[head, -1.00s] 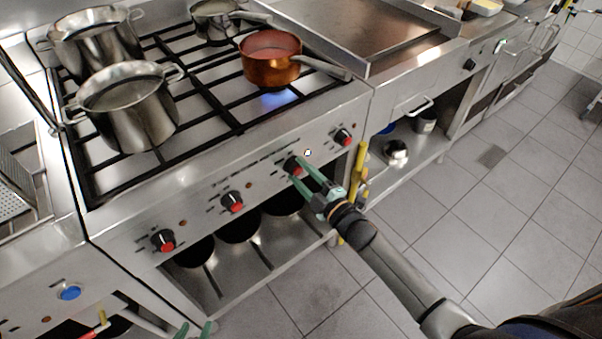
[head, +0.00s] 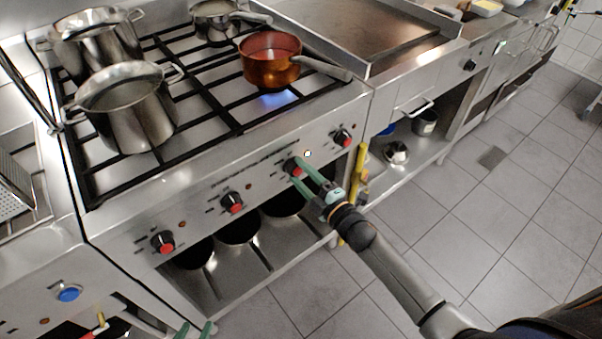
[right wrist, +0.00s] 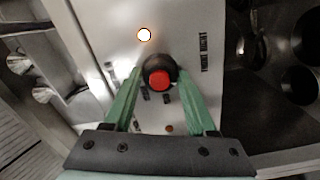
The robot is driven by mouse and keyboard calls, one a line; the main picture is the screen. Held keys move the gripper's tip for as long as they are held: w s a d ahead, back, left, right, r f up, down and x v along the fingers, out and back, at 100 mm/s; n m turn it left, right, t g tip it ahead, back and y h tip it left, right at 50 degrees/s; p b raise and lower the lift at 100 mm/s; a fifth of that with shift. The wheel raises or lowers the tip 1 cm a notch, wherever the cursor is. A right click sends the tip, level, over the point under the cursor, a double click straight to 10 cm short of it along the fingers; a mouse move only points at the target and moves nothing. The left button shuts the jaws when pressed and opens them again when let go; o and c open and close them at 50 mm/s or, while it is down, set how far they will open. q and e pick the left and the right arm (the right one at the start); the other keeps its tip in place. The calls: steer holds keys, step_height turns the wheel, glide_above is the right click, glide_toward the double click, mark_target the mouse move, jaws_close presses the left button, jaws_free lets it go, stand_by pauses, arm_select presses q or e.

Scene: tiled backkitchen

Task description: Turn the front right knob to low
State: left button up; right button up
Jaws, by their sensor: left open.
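The front right knob (head: 293,167) is a black knob with a red face on the stove's front panel, third from the left. In the right wrist view the knob (right wrist: 159,75) sits between my right gripper's green fingers, beside printed "FRONT RIGHT" text. My right gripper (head: 300,164) has one finger on each side of the knob, seemingly touching it; the gripper also shows in the right wrist view (right wrist: 159,84). A lit indicator (head: 307,153) glows beside the knob. The knob's pointer is too small to read. My left gripper (head: 195,330) is open and empty at the bottom edge, partly cut off.
A copper pan (head: 268,62) stands over a blue flame (head: 277,99), its handle reaching right. Steel pots (head: 130,112) stand on the left grates. Other knobs (head: 232,202) line the panel. A yellow-handled item (head: 361,165) hangs right of my right gripper. The tiled floor is clear.

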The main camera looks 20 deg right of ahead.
steer(key=o, duration=0.3)
steer(key=shift+o, duration=0.2)
steer(key=v, duration=1.2)
steer(key=shift+s, duration=0.25)
steer(key=shift+d+r, duration=0.1)
steer(key=s+a+f+m+g+h+p, duration=0.1)
steer(key=s+f+m+g+h+p, duration=0.1)
steer(key=s+m, duration=0.4)
steer(key=s+a+f+m+g+h+p, duration=0.1)
steer(key=s+m+g+p, duration=0.4)
steer(key=m, duration=0.5)
step_height(320, 180, down, 3)
steer(key=s+a+p, duration=0.1)
steer(key=s, duration=0.1)
steer(key=shift+s+a+r+g+h, duration=0.2)
steer(key=shift+s+g+h, duration=0.1)
steer(key=shift+h, duration=0.1)
